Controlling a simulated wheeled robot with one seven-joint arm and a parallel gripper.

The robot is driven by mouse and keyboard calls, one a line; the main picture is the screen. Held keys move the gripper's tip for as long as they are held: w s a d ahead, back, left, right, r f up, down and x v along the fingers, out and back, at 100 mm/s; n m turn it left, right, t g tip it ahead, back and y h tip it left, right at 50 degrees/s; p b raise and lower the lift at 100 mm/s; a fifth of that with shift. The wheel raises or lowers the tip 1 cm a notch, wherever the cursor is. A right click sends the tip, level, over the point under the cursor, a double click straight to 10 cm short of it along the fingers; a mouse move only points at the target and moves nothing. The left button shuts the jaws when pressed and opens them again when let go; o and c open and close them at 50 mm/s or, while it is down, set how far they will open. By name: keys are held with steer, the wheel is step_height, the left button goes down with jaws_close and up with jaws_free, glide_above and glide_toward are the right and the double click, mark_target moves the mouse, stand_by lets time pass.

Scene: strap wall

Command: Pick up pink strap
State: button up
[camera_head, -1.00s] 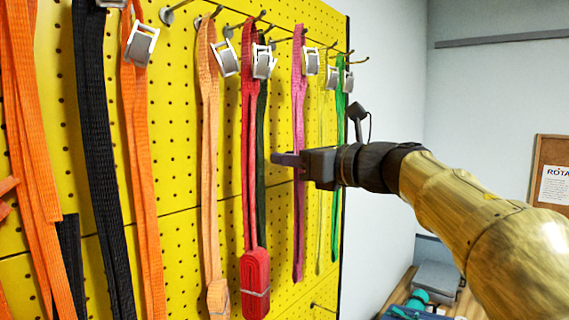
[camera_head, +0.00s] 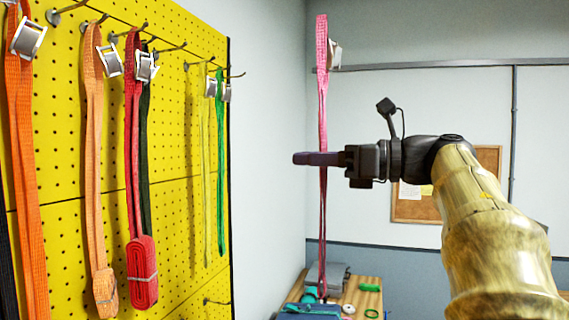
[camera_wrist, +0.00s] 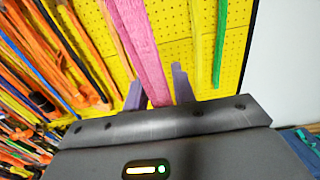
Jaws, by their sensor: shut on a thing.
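The pink strap (camera_head: 322,100) hangs upright in my gripper (camera_head: 310,159), clear of the yellow board in the head view. A metal buckle (camera_head: 334,55) shows near its top. Part of the strap stands above my gripper and a long part hangs below it. In the wrist view the pink strap (camera_wrist: 145,45) runs down between the two purple-grey fingers of my gripper (camera_wrist: 158,90). The fingers' exact contact with it is hard to make out there.
The yellow pegboard (camera_head: 185,120) holds orange, red (camera_head: 142,270), dark, yellow and green (camera_head: 220,160) straps on metal hooks. A table (camera_head: 365,298) with a grey box and several small items stands below and behind. Free space lies between board and gripper.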

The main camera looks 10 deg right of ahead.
steer(key=v, duration=0.2)
steer(key=shift+s+d, duration=0.2)
steer(key=shift+d, duration=0.15)
steer(key=shift+w, duration=0.2)
steer(key=shift+a, duration=0.1)
steer(key=shift+s, duration=0.2)
steer(key=shift+w, duration=0.15)
stand_by(0.3)
